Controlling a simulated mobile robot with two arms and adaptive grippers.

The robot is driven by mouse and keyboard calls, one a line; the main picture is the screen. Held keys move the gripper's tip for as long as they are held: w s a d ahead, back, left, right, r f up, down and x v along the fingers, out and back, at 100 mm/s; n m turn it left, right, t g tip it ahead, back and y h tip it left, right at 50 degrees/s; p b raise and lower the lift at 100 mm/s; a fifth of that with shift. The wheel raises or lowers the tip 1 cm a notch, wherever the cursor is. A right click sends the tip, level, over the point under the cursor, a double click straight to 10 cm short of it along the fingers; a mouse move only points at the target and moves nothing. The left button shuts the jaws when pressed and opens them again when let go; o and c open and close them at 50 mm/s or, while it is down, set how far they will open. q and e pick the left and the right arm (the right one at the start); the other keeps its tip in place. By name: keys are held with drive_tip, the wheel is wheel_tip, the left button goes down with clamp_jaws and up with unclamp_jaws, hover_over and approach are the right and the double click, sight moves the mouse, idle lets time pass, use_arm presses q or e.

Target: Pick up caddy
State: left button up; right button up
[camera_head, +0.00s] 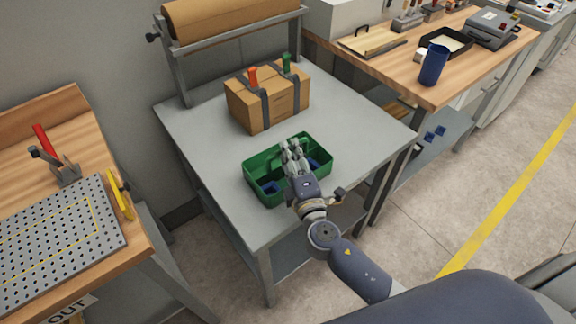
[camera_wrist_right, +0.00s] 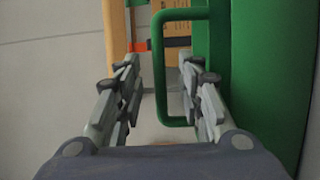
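The green caddy (camera_head: 262,164) sits on the grey metal table, with small blue items (camera_head: 270,187) inside it. My right gripper (camera_head: 291,147) is over the caddy and hides part of its middle. In the wrist view, the right gripper (camera_wrist_right: 160,66) is open. One bar of the caddy's green handle (camera_wrist_right: 160,75) shows between its fingers, and they do not appear closed on it. The green caddy body (camera_wrist_right: 265,70) fills the right side of that view. My left gripper is not in view.
A strapped cardboard box (camera_head: 245,107) stands behind the caddy, below a brown paper roll (camera_head: 230,17). The grey table (camera_head: 365,125) is clear to the caddy's right. A wooden bench (camera_head: 450,75) with a blue cup (camera_head: 433,66) adjoins on the right; a perforated plate (camera_head: 60,230) lies at left.

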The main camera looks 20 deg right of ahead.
drive_tip(key=shift+w, duration=1.5)
clamp_jaws()
drive_tip(key=shift+r+p, duration=0.15)
drive_tip(key=shift+p, duration=0.15)
